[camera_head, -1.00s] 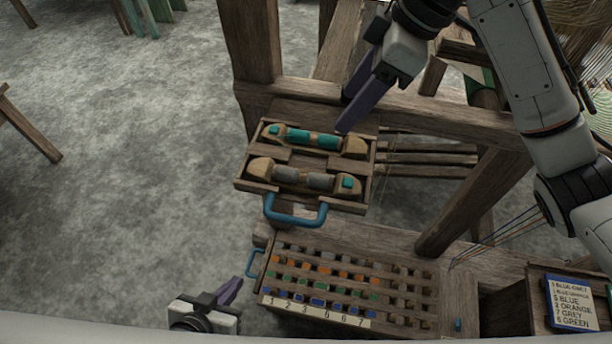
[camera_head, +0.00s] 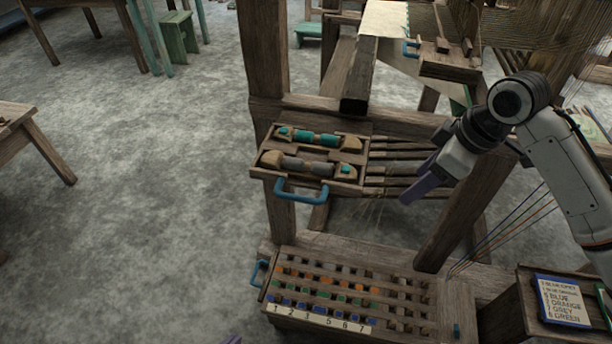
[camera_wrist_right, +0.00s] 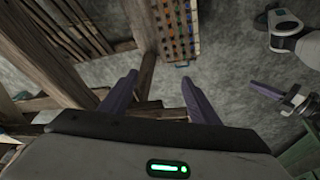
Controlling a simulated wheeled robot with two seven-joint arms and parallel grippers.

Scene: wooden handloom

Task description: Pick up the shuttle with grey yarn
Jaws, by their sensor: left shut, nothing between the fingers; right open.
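The shuttle with grey yarn (camera_head: 293,163) lies in the front slot of a wooden tray (camera_head: 262,173) with a blue handle. It has pale wooden ends and two grey windings. A shuttle with teal yarn (camera_head: 304,136) lies behind it. My right gripper (camera_head: 420,186) is open and empty, right of the tray and apart from it; its spread purple fingers also show in the right wrist view (camera_wrist_right: 158,84). My left gripper shows only a purple fingertip (camera_head: 233,340) at the bottom edge; it is shut and empty in the right wrist view (camera_wrist_right: 256,86).
Loom posts (camera_head: 262,60) and a beam stand around the tray. Below is a slotted rack (camera_head: 345,292) of coloured pieces, numbered along its front. A box with a written card (camera_head: 562,302) is at lower right. Open floor (camera_head: 150,200) lies left.

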